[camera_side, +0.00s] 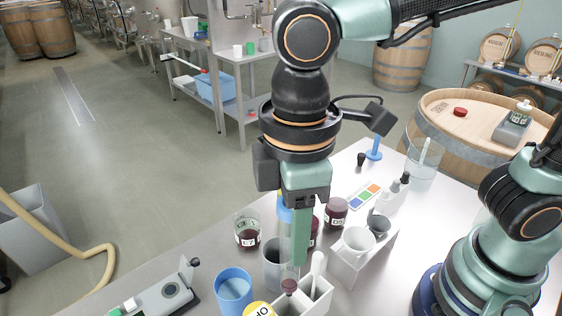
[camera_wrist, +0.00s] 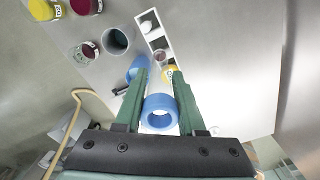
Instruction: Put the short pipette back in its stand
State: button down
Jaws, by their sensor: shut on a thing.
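My gripper (camera_side: 299,262) points down, shut on the short pipette (camera_side: 289,256). The pipette is a clear upright tube with dark red at its lower end. Its blue ring-shaped top shows between the fingertips in the wrist view (camera_wrist: 160,105); the green finger hides part of the tube in the side view. The white stand (camera_side: 322,303) is low under the gripper, with a white rod-like tool (camera_side: 317,272) in one compartment. The pipette's lower end is at the stand's left compartment; I cannot tell whether it is inside or just above. The stand also shows in the wrist view (camera_wrist: 142,19).
A grey cup (camera_side: 272,272) and a blue cup (camera_side: 234,289) stand close left. Wine beakers (camera_side: 247,232) stand behind. A handheld device (camera_side: 173,292) lies front left.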

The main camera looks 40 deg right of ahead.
aim_at(292, 284)
jog(key=shift+f, duration=0.1)
dwell(0.3)
jog(key=shift+f, duration=1.4)
jog(key=shift+f, duration=4.1)
jog(key=shift+c, duration=2.1)
grip_release()
notch_tip(292, 284, up, 12)
